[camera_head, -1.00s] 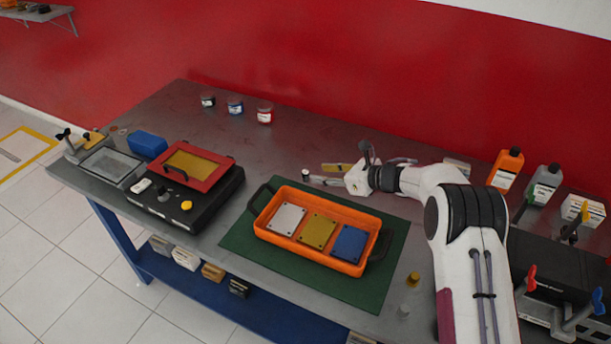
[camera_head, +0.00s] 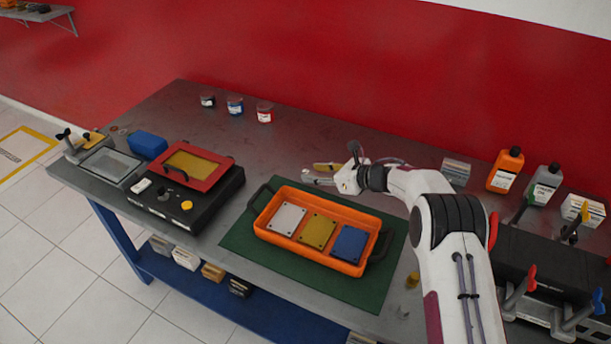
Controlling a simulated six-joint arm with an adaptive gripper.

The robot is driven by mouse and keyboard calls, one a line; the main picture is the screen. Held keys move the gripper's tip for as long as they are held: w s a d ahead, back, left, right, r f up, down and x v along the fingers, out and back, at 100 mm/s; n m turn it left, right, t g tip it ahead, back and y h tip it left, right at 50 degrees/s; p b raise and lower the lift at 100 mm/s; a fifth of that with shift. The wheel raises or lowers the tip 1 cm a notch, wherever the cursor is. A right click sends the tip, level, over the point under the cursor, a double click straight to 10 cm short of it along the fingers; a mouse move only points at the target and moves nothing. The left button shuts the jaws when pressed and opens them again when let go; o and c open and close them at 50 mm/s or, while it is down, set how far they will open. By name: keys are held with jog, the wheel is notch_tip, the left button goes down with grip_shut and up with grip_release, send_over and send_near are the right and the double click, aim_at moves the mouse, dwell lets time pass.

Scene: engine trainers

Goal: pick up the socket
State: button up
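A small pale cylinder (camera_head: 305,171), which looks like the socket, stands on the grey bench behind the orange tray. It is small and its details are unclear. My gripper (camera_head: 311,174) reaches in low from the right and points left. A grey finger shows at the front and a yellowish strip, apparently the other finger, behind, with a gap between them. The cylinder is at the left end of this gap, close to the fingertips. I cannot tell whether they touch it.
An orange tray (camera_head: 262,233) with silver, yellow and blue plates sits on a green mat (camera_head: 240,240) in front. A black device (camera_head: 212,203) with a red frame is at left. Several jars and bottles stand along the back.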

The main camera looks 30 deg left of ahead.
aim_at(308, 173)
jog(key=shift+x, duration=2.25)
grip_shut()
